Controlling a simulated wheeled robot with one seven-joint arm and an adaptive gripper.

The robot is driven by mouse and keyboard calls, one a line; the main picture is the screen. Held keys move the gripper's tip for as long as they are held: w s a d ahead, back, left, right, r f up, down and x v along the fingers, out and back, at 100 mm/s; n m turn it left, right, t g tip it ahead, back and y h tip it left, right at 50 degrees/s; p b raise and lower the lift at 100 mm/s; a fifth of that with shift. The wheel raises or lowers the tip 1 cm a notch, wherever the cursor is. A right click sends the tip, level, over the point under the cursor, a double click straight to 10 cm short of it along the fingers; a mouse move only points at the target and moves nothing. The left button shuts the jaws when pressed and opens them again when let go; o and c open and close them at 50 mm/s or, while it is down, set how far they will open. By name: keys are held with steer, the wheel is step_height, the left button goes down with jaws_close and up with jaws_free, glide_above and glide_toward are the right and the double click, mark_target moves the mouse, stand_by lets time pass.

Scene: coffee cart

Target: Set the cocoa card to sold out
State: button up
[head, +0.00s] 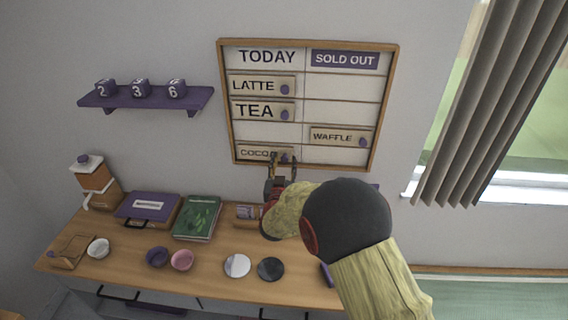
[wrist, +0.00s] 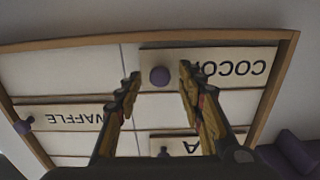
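The cocoa card (head: 256,153) sits at the bottom of the TODAY column of the menu board (head: 223,110). In the wrist view the cocoa card (wrist: 228,66) appears upside down, with its round purple knob (wrist: 159,76) between my fingertips. My gripper (head: 283,157) is at the card's right end in the head view and partly hides it. In the wrist view my gripper (wrist: 160,82) is open, with a gap on each side of the knob. The SOLD OUT column (head: 345,60) is on the board's right side; its bottom row looks empty.
The waffle card (head: 338,135) hangs in the SOLD OUT column, just above the bottom row. Latte (head: 255,86) and tea (head: 256,111) cards hang above cocoa. A wooden counter (head: 210,262) below holds bowls, a green book (head: 197,217) and a purple box (head: 149,206).

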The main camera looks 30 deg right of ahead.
steer(key=c, duration=0.3)
jaws_close()
stand_by(0.7)
